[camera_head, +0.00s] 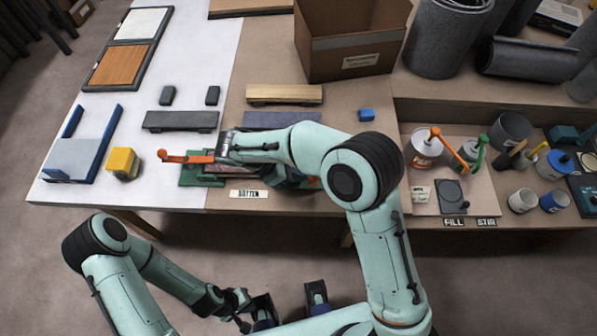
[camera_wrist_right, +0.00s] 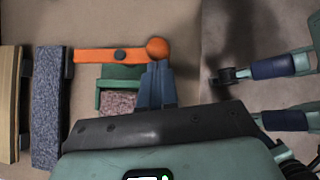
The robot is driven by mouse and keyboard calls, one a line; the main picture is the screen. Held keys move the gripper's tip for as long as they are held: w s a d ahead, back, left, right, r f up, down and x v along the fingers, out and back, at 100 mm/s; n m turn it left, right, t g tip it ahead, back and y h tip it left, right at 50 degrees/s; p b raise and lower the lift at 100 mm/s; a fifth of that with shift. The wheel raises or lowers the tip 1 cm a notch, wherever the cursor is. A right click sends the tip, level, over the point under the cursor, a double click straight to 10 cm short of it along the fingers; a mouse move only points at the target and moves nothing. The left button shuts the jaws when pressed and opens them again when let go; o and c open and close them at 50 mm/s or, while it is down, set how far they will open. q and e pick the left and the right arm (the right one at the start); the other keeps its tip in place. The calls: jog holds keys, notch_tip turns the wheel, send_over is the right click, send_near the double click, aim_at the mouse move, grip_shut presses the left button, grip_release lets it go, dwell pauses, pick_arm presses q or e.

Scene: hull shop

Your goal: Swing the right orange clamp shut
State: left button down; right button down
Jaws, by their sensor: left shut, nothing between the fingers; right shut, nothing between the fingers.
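The right orange clamp (camera_wrist_right: 115,55) shows in the right wrist view as a flat bar ending in a ball, beside a green block (camera_wrist_right: 120,74). In the head view my right arm hides most of it; a bit of orange (camera_head: 313,182) shows. My right gripper (camera_wrist_right: 157,68) is shut and empty, its tips right at the ball; I cannot tell whether they touch. The left orange clamp (camera_head: 187,157) sticks out leftward from the green fixture (camera_head: 190,177), which is mostly hidden under my arm. My left gripper (camera_head: 243,324) is low in the head view, away from the table, shut and empty.
A dark grey block (camera_wrist_right: 48,108) and a wooden block (camera_head: 284,94) lie beyond the fixture. A yellow block (camera_head: 123,162) and a blue-edged stand (camera_head: 75,155) are to the left. A cardboard box (camera_head: 350,45) stands behind; cans (camera_head: 424,148) are to the right.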

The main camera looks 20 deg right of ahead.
pick_arm(q)
jog(key=shift+d, duration=0.15)
pick_arm(e)
jog(key=shift+s+d+n+t, duration=0.15)
jog(key=shift+d+n+t, duration=0.05)
jog(key=shift+n+t, duration=0.1)
pick_arm(q)
jog(key=shift+s+d+r, duration=0.1)
jog(key=shift+s, duration=0.05)
pick_arm(e)
jog(key=shift+s+d, duration=0.1)
jog(key=shift+d, duration=0.05)
